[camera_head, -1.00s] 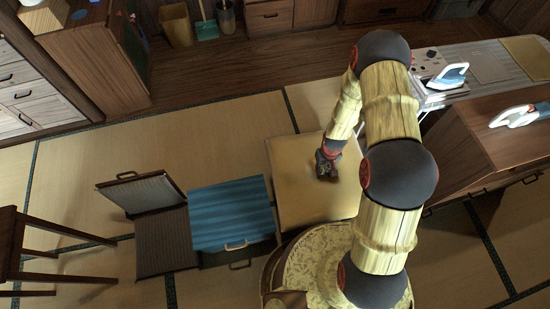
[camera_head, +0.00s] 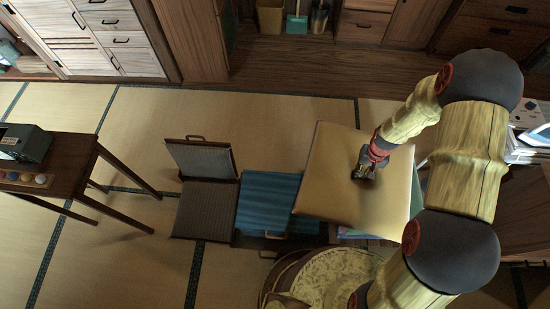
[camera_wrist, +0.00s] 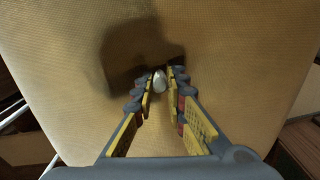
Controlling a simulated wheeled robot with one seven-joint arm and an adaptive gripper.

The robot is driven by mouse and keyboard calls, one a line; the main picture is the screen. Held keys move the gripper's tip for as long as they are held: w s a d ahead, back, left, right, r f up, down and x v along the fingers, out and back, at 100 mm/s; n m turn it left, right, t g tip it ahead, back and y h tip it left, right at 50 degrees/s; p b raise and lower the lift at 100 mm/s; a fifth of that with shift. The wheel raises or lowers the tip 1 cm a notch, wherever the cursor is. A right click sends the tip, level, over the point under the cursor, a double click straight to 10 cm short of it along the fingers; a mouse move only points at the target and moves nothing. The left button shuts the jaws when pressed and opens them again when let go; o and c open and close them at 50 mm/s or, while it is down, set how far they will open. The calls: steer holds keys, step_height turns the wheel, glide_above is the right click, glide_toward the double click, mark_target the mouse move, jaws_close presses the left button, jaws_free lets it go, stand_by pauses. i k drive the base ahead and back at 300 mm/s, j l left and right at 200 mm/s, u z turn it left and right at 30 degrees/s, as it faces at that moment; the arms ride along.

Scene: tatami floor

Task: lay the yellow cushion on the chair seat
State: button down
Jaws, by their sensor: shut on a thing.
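The yellow cushion (camera_head: 338,197) is a large square pad, raised and slightly tilted, in the middle right of the head view. It also fills most of the wrist view (camera_wrist: 235,60). My gripper (camera_head: 366,172) is at the middle of its upper face. In the wrist view its fingers (camera_wrist: 159,84) are shut on a small pale knob at the cushion's centre. The legless chair has a dark striped seat (camera_head: 203,211) and a raised backrest (camera_head: 201,160). It is on the tatami left of the cushion, apart from it, and its seat looks bare.
A blue striped piece (camera_head: 268,198) with a handle lies between chair and cushion. Green and blue edges show under the cushion's right side. A wooden table (camera_head: 70,165) stands at left. Cabinets line the back wall. Tatami (camera_head: 250,120) behind the chair is clear.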

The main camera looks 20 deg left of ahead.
mark_target(204, 219)
steer(key=k+j, duration=0.15)
steer(key=j, duration=0.35)
steer(key=k+j, duration=0.15)
steer(key=j, duration=0.35)
steer(key=k+j+z, duration=0.1)
steer(key=j, duration=0.4)
steer(key=k+j, duration=0.2)
steer(key=j, duration=0.25)
steer(key=k+j, duration=0.15)
steer(key=j, duration=0.35)
steer(key=k+j, duration=0.15)
steer(key=j, duration=0.3)
steer(key=k+j+z, duration=0.1)
steer(key=j, duration=0.4)
steer(key=k+j, duration=0.25)
steer(key=j, duration=0.2)
